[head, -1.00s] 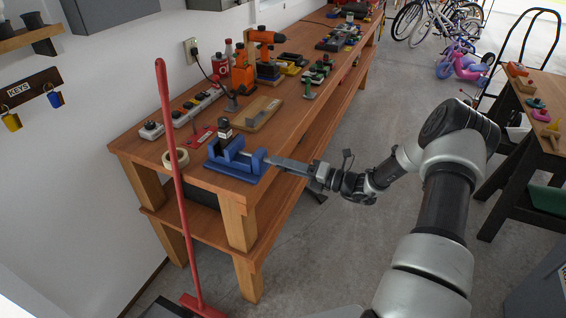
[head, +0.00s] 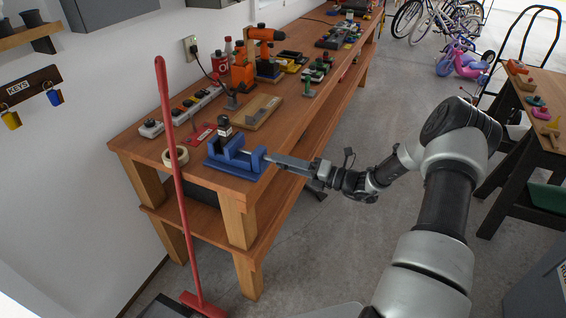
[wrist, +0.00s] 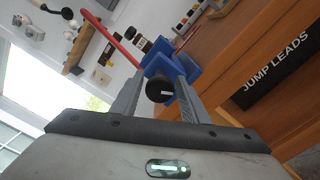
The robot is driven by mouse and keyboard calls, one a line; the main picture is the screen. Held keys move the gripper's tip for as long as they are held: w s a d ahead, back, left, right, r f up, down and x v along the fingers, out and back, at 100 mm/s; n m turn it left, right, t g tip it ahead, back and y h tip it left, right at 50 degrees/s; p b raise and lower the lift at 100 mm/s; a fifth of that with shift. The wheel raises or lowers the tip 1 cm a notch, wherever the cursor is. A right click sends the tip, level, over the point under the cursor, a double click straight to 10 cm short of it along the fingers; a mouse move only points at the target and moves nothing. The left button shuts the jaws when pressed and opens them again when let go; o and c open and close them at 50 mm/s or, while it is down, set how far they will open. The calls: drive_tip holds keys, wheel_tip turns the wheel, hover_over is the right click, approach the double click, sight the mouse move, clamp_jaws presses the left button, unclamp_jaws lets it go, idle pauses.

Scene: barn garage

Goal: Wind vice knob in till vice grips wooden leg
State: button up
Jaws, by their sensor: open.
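The blue vice (head: 222,163) sits on the near end of the wooden workbench. It also shows in the wrist view (wrist: 186,65). Its round black knob (wrist: 159,90) faces my wrist camera, with a pale mark on its face. My gripper (head: 272,159) reaches in from the right at the vice's knob end. In the wrist view its two fingers are apart, one on each side of the knob; I cannot tell if they touch it. A dark object with a pale band (head: 224,127) stands at the vice's far side. I cannot make out the wooden leg.
A red broom handle (head: 168,110) leans in front of the bench, left of the vice. A tape roll (head: 176,157), a power strip (head: 197,103) and an orange drill (head: 243,72) are on the workbench (head: 140,143).

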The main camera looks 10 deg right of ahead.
drive_tip(key=b+v, duration=0.1)
drive_tip(key=v, duration=1.6)
